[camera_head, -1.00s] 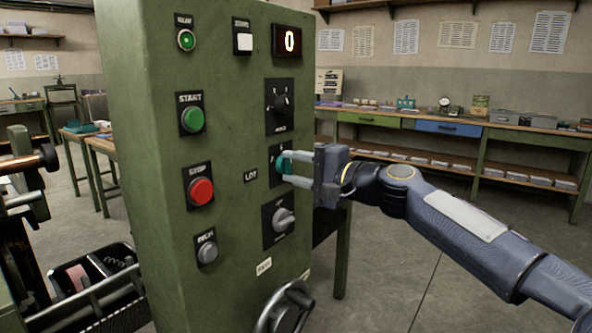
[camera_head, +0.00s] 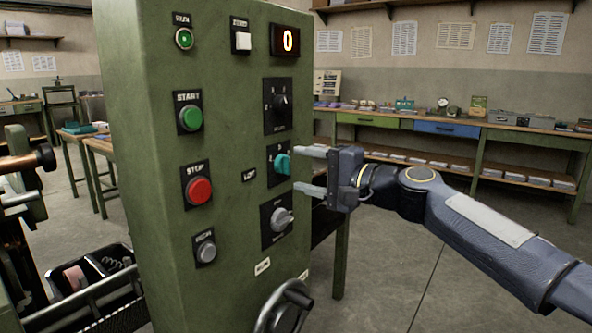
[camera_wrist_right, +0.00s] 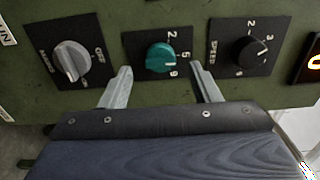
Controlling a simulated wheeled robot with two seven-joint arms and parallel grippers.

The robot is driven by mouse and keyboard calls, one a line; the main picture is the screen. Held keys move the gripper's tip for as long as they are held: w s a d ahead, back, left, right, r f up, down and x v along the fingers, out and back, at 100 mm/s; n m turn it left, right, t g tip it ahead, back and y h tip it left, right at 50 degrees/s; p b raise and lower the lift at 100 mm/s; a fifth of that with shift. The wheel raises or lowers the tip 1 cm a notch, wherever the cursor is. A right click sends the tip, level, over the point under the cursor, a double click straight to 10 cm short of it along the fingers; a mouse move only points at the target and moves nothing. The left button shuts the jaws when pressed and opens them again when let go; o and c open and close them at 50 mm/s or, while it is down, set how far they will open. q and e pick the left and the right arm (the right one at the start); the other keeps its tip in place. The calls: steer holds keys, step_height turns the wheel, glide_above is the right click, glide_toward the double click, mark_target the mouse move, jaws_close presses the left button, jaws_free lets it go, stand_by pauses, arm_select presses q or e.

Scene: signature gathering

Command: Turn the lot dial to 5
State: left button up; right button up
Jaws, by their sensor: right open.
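My left gripper is out of view.
A black speed dial (camera_head: 281,103) sits above the lot dial and a grey selector knob (camera_head: 282,219) below. Green start (camera_head: 191,118) and red stop (camera_head: 199,190) buttons are further left. A handwheel (camera_head: 285,308) juts out low.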

steer(key=v, duration=0.4)
steer(key=shift+s+d, duration=0.2)
steer(key=shift+d, duration=0.05)
steer(key=s+d+f+n+g+h, duration=0.2)
steer(key=s+d+f+h, duration=0.25)
steer(key=s+f, duration=0.65)
steer(key=s+d+f+n+g+h, duration=0.1)
steer(key=s+d+f+n+h, duration=0.3)
steer(key=s+f, duration=0.7)
steer(key=s+d+f+g+h, duration=0.2)
steer(key=s+d+f, duration=0.4)
steer(key=s+f, duration=0.5)
step_height(320, 180, up, 31)
steer(key=p, duration=3)
steer(key=shift+r+p, duration=0.15)
steer(key=shift+p, duration=0.25)
steer(key=shift+w+a, duration=0.1)
